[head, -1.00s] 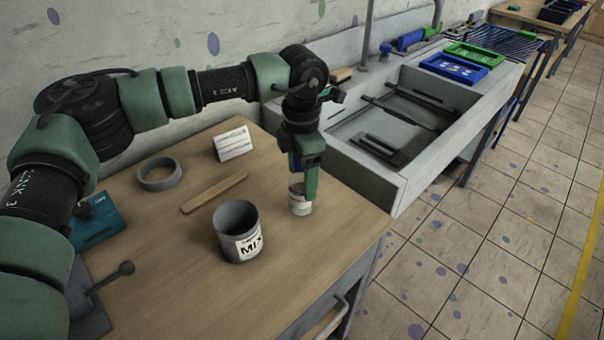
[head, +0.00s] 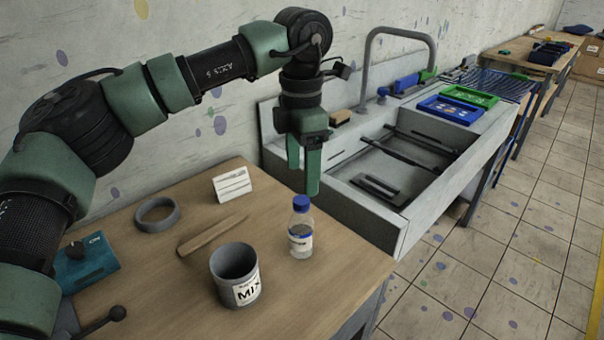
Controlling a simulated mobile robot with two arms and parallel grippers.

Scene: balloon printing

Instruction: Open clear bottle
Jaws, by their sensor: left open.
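A clear bottle (head: 301,238) with a blue cap (head: 301,203) and a pale label stands upright on the wooden table, near its right edge. The cap sits on the bottle's top; I cannot tell how tight it is. My left gripper (head: 303,180) points down just above and behind the bottle in the head view. Its two green fingers are apart, and nothing shows between them. My right gripper is not in view.
A grey cup labelled MIX (head: 236,275) stands left of the bottle. A wooden stick (head: 212,235), a grey ring (head: 157,213), a white card (head: 232,185) and a teal device (head: 88,262) are on the table. A sink (head: 400,165) adjoins behind right.

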